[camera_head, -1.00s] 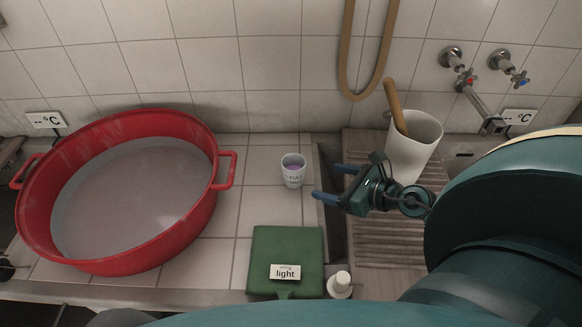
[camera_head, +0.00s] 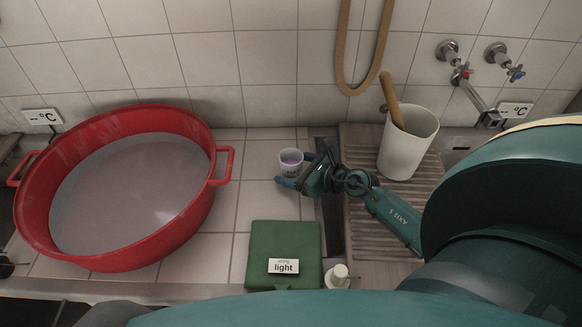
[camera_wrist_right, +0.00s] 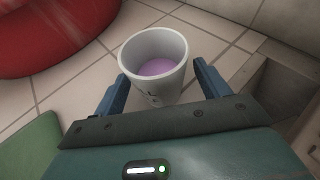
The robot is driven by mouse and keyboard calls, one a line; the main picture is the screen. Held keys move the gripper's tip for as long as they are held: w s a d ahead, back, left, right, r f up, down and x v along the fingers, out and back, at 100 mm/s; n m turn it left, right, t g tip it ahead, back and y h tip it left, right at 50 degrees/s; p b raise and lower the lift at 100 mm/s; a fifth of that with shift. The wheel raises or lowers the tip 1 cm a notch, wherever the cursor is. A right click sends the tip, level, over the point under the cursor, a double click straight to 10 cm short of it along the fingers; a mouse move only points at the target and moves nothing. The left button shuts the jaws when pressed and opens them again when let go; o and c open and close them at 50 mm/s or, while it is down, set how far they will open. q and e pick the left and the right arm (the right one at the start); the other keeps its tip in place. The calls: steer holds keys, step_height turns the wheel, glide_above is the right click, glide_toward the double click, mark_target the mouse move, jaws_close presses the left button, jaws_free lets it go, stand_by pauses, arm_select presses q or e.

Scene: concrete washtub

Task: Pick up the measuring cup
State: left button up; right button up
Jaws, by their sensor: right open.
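The measuring cup (camera_head: 290,161) is a small white cup with purple content, standing upright on the tiled counter right of the red tub. It also shows in the right wrist view (camera_wrist_right: 154,66), with dark marks on its side. My right gripper (camera_head: 293,172) is open at the cup, reaching in from the right. In the right wrist view its blue fingers (camera_wrist_right: 158,84) are on either side of the cup, with the cup standing between and just beyond them. Whether a finger touches the cup I cannot tell. My left gripper is not in view.
A large red tub (camera_head: 207,208) of greyish liquid stands at the left. A green board (camera_head: 262,240) with a "light" label and a white pump bottle (camera_head: 337,277) are in front. A white container (camera_head: 405,150) with a wooden handle stands on the ribbed draining board (camera_head: 365,240).

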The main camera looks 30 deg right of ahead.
steer(key=shift+c, duration=0.2)
steer(key=c, duration=1)
